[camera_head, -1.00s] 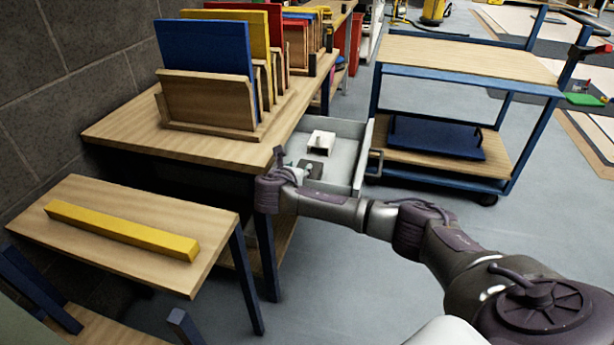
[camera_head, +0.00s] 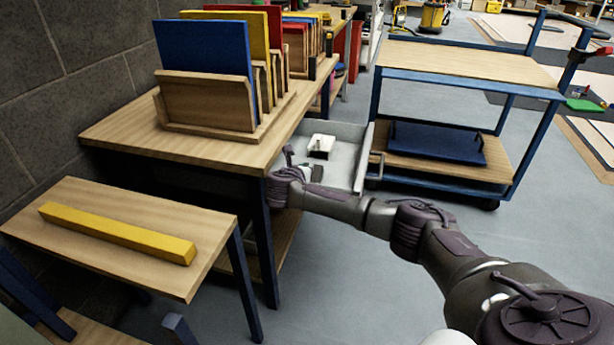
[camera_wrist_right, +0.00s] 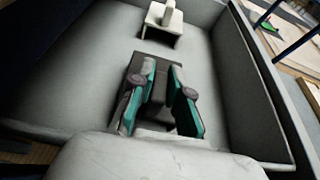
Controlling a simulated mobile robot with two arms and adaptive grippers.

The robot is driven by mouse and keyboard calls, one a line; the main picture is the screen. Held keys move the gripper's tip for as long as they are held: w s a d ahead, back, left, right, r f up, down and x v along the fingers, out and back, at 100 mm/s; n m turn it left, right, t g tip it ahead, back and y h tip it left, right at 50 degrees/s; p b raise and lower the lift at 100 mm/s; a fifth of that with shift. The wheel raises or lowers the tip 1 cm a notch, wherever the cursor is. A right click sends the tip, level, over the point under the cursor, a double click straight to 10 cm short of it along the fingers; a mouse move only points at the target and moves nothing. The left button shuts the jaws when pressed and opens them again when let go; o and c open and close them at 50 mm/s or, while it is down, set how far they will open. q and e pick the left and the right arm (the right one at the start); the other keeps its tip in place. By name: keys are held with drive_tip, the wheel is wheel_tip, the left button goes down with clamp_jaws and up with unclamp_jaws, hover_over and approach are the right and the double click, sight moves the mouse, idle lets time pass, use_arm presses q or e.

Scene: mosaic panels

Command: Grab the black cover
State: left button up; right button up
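The black cover (camera_wrist_right: 157,62) lies in the open grey drawer and has a dark raised block in its middle. My right gripper (camera_wrist_right: 161,100) is over it in the right wrist view, with its teal-padded fingers apart on either side of the raised block. I cannot tell whether the pads touch the block. In the head view my right gripper (camera_head: 300,165) reaches into the drawer and hides most of the black cover. My left gripper is not in view.
A white cover (camera_wrist_right: 163,24) with a raised block sits farther back in the grey drawer (camera_head: 345,165). The drawer walls rise around my right gripper. A wooden table (camera_head: 120,130) with coloured panels stands left, a blue-framed trolley (camera_head: 470,62) right.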

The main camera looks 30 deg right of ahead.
clamp_jaws()
